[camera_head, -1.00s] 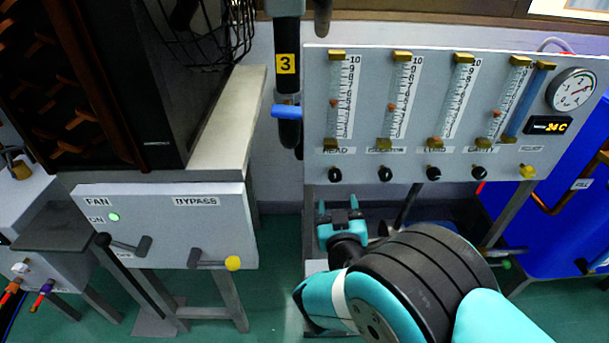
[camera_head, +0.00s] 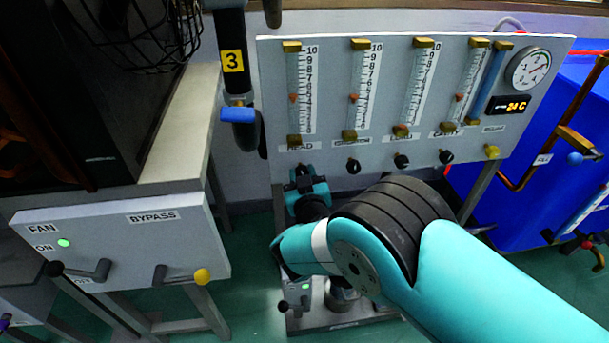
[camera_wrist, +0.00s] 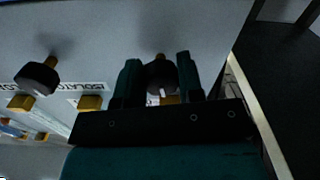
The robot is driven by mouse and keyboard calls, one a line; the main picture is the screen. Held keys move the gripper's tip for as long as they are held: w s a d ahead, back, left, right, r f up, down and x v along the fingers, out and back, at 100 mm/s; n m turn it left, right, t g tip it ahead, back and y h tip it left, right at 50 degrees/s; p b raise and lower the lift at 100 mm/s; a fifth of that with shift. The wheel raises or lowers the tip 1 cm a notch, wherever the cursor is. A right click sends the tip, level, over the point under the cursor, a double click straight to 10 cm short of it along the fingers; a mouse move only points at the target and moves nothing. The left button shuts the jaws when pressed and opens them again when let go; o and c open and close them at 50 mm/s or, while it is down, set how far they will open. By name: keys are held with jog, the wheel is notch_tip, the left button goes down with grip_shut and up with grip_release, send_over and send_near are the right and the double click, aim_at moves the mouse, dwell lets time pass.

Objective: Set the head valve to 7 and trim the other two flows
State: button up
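The grey flow panel (camera_head: 330,80) carries flow tubes with red floats. The HEAD tube (camera_head: 292,85) is leftmost, its float near 5. My gripper (camera_head: 305,180) is below the HEAD label, hiding that knob. In the wrist view, the black HEAD valve knob (camera_wrist: 161,76) sits between my two fingers, a small gap at its left; contact is unclear. The ISOLATOR knob (camera_wrist: 38,78) is off to the left there.
A FAN/BYPASS box (camera_head: 130,240) with levers stands left. A blue-handled pipe valve (camera_head: 238,114) hangs left of the panel. A blue tank (camera_head: 520,190) is right.

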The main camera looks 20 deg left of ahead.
jog(key=shift+c, duration=1.4)
jog(key=shift+f+n+b, duration=0.15)
jog(key=shift+n+b, duration=0.4)
jog(key=shift+n, duration=0.15)
jog(key=n+b, duration=0.1)
jog(key=n, duration=0.2)
jog(key=shift+d+n, duration=0.1)
jog(key=shift+n, duration=0.2)
jog(key=o, duration=0.9)
jog(key=shift+w+r, duration=0.1)
jog(key=shift+r, duration=0.1)
jog(key=shift+o, duration=0.2)
